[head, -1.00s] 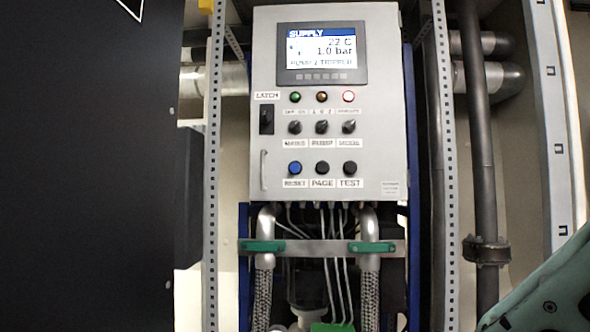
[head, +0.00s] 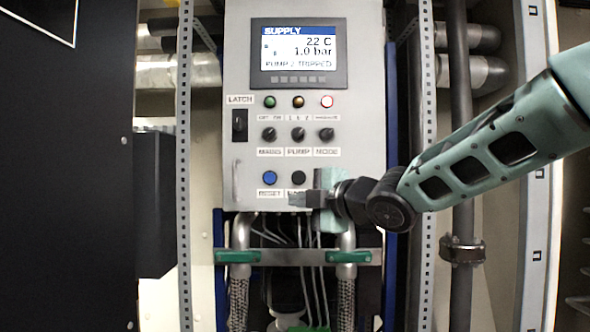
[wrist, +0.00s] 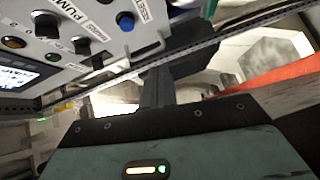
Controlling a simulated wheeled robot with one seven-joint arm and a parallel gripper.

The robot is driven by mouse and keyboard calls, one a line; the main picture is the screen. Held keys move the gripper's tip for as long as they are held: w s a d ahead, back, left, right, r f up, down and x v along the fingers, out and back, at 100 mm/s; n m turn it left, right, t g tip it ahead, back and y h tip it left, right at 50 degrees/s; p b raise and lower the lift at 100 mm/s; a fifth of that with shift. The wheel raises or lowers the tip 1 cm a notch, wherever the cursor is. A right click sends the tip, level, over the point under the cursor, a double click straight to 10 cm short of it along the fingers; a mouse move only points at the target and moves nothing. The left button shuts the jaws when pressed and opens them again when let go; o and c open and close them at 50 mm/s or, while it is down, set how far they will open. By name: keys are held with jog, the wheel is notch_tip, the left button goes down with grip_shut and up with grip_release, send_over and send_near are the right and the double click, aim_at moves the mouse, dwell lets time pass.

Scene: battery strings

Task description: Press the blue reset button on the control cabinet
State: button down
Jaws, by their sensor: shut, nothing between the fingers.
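The grey control cabinet (head: 355,110) stands upright in the middle of the head view. Its blue reset button (head: 270,178) is at the lower left of the panel, above the RESET label, and is uncovered. In the wrist view the blue button (wrist: 125,20) is near the top, beside its label. My gripper (head: 296,199) is shut and empty. In the head view its tips point left, just right of and below the blue button, in front of the PAGE label. It hides the TEST button. I see no contact with the blue button.
A black PAGE button (head: 298,178) sits right of the blue one. Pipes and perforated posts flank the cabinet.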

jog(key=r, duration=0.1)
jog(key=w+d+r+n, duration=0.1)
jog(key=r+n+y, duration=0.1)
jog(key=shift+w+d+r+t, duration=0.15)
jog(key=shift+w+r+t, duration=0.05)
jog(key=shift+r+t, duration=0.1)
jog(key=p, duration=0.5)
send_near(265, 178)
jog(key=a, duration=0.4)
jog(key=shift+w+r+p, duration=0.15)
jog(key=shift+w+p, duration=0.95)
jog(key=shift+w, duration=0.05)
jog(key=shift+w+d+f+p, duration=0.1)
jog(key=shift+w+f+p, duration=0.15)
jog(key=shift+w+p, duration=0.65)
jog(key=shift+w, duration=0.15)
